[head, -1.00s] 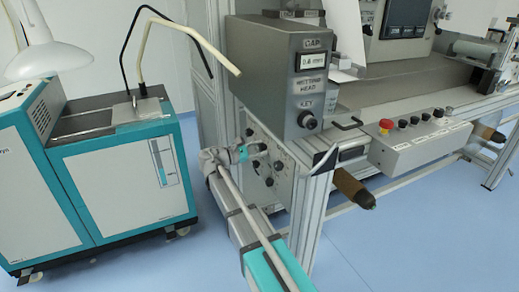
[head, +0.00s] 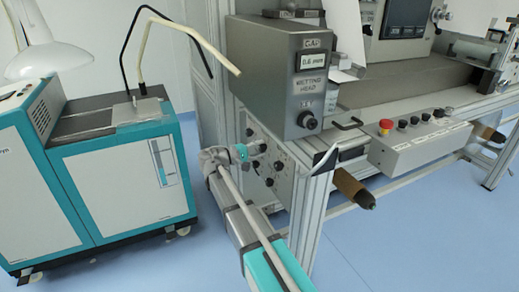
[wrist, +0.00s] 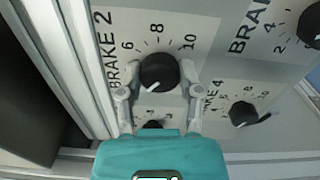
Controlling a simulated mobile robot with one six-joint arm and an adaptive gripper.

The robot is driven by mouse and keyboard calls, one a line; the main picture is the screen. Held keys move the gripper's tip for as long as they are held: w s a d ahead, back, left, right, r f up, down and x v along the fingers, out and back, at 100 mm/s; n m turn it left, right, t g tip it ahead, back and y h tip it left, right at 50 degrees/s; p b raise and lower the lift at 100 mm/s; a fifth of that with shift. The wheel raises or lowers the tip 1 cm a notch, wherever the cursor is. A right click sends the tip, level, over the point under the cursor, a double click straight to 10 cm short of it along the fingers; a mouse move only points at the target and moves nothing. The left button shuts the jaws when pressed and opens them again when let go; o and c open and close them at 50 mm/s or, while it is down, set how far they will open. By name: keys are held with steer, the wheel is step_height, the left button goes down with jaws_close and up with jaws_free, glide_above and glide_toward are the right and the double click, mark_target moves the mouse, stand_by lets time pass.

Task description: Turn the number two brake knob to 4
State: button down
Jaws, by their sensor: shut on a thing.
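The number two brake knob (wrist: 158,70) is black and round, on a grey panel beside the label "BRAKE 2" (wrist: 104,50). Its white pointer mark faces down and slightly left in the wrist view. The numbers 6, 8 and 10 show around its upper side; the 4 of its scale is not readable, as a finger covers part of the dial. My gripper (wrist: 159,76) is shut on this knob, one finger on each side. In the head view my gripper (head: 259,148) reaches the knob panel (head: 270,172) below the grey wetting head box, and the held knob is hard to make out.
Other black knobs sit close by: one at upper right (wrist: 311,28), one at lower right (wrist: 243,113), and one partly hidden below my gripper (wrist: 152,125). A metal frame post (wrist: 82,60) stands left of the panel. A teal cabinet (head: 125,185) stands left of my arm.

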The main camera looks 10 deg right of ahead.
steer(key=m, duration=0.5)
steer(key=shift+d, duration=0.1)
stand_by(0.3)
steer(key=shift+c, duration=1.3)
jaws_free()
steer(key=v, duration=1.2)
